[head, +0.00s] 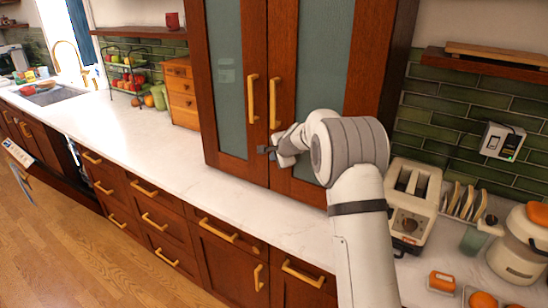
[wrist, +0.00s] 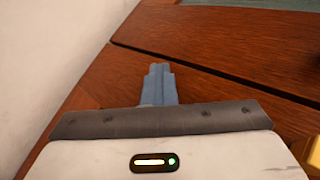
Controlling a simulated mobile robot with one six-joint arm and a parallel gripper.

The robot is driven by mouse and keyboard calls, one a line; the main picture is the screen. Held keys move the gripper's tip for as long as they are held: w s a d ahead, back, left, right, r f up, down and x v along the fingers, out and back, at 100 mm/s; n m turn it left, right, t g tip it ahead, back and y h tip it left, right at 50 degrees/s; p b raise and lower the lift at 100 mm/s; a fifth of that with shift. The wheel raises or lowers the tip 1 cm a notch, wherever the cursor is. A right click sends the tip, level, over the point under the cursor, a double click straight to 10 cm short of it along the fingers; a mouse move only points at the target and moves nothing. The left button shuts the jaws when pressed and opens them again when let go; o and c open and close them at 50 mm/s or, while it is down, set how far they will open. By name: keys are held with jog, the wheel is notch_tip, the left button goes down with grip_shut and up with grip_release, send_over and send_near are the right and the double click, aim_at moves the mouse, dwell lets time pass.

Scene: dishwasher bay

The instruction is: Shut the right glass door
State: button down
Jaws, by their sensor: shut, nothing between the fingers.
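The right glass door (head: 318,60) has a dark wooden frame and a greenish glass panel. It stands beside the left glass door (head: 228,72), and both look flush in the cabinet front. The right door's yellow handle (head: 275,102) is upright near the middle seam. My gripper (head: 266,150) is shut and empty, at the lower part of the doors near the seam, below the handles. In the wrist view my shut fingers (wrist: 158,82) lie over the wooden frame (wrist: 190,65); I cannot tell if they touch it.
White counter (head: 125,125) runs below the cabinet. A toaster (head: 411,200), a rack of bread-like slices (head: 464,202) and small orange items stand at the right. A wooden drawer box (head: 182,92) stands left of the cabinet. The left counter is mostly clear.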

jog(key=s+a+r, duration=0.7)
jog(key=s, duration=0.2)
jog(key=s+d+n+g+h, duration=0.1)
jog(key=s+d+n, duration=0.3)
jog(key=s, duration=1)
jog(key=s+d+f+n+g+h, duration=0.1)
jog(key=s+d+n, duration=0.4)
jog(key=s, duration=1)
jog(key=s+d+n+g+h, duration=0.1)
jog(key=s+d+n+g, duration=0.2)
jog(key=s, duration=1.1)
jog(key=shift+s+d+f+n+b, duration=0.25)
jog(key=shift+s+d+n+b, duration=0.2)
jog(key=shift+d+n, duration=0.5)
